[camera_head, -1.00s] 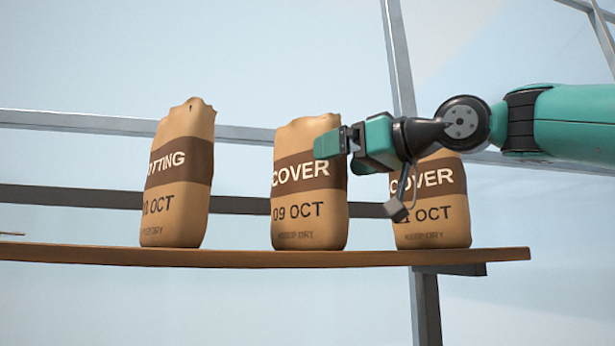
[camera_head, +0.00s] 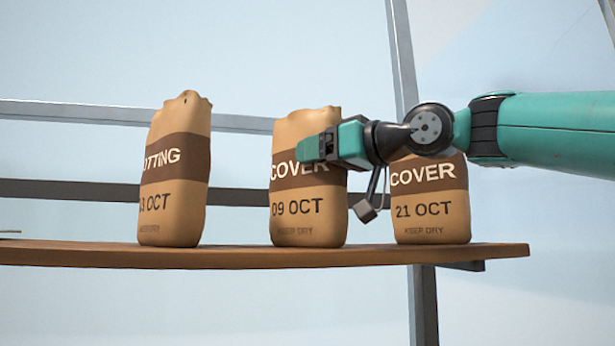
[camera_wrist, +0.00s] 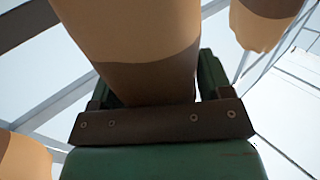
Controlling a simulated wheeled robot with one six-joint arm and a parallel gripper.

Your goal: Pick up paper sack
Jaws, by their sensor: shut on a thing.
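Three tan paper sacks with a dark brown band stand in a row. The middle paper sack (camera_head: 309,228), marked COVER and 09 OCT, stands upright on the wooden shelf (camera_head: 250,256). My gripper (camera_head: 320,147) reaches it from the right and is shut on it at the band, in its upper half. One green finger lies across the sack's front; the other is hidden behind it in the head view. In the wrist view the held sack (camera_wrist: 135,30) fills the middle between the green fingers. Its base appears to rest on the shelf.
A leaning sack (camera_head: 172,220) marked 13 OCT, its word partly read as OTTING, stands to the left. Another COVER sack (camera_head: 432,222), marked 21 OCT, stands close on the right, partly behind my wrist. Metal frame bars (camera_head: 90,194) run behind the shelf.

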